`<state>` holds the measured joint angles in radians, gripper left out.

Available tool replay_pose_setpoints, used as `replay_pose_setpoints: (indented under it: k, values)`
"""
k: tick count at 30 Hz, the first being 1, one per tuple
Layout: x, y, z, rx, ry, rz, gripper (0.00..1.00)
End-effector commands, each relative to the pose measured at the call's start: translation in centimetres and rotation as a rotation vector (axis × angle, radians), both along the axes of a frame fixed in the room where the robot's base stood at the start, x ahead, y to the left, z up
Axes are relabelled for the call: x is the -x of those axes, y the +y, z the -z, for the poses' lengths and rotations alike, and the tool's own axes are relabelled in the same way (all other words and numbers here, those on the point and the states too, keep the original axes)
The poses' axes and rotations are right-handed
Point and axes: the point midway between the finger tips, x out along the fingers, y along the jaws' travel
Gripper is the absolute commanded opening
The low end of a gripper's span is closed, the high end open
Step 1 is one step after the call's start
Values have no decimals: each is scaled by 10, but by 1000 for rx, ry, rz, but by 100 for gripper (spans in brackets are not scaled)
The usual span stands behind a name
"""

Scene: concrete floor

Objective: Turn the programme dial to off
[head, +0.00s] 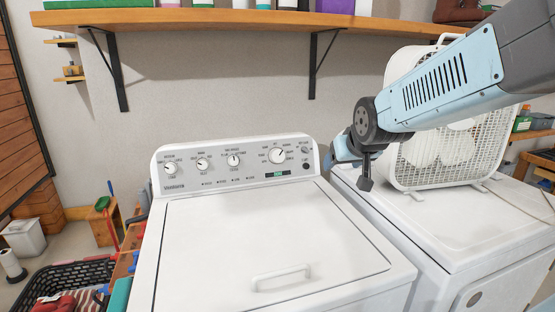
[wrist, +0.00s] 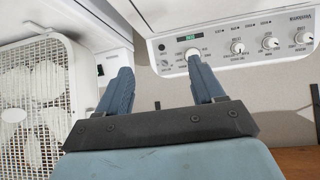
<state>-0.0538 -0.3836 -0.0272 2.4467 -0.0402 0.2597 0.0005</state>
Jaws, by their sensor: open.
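The white washing machine (head: 270,245) stands in front of me with a grey control panel at its back. The programme dial (head: 277,156) is the larger white knob at the panel's right, above a small green display; its setting is too small to read. In the wrist view, the panel is upside down and the dial (wrist: 192,51) shows just beyond one fingertip, partly hidden by it. My gripper (head: 363,170) is to the right of the panel in the head view. In the wrist view, my gripper (wrist: 158,68) has its two fingers wide apart with nothing between them.
Three smaller knobs, including the middle one (head: 234,160), sit left of the programme dial. A white box fan (head: 440,155) stands on a second white appliance (head: 440,225) at right, close to my arm. A wooden shelf (head: 200,19) runs above. A black basket (head: 70,277) is at lower left.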

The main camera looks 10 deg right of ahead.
Motion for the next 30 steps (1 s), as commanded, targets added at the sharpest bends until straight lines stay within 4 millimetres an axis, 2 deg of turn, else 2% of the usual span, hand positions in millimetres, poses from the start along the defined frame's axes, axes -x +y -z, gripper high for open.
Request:
replay_pose_setpoints:
  k: [1,5,15,24,30]
  values:
    - [-16,2,6,1,-21,-7,73]
    - [-55,8,14,4,-104,-24,85]
    - [-144,28,46,3,-317,-77,85]
    - [-201,52,84,-9,-504,-132,85]
    - [-225,67,114,-24,-627,-170,85]
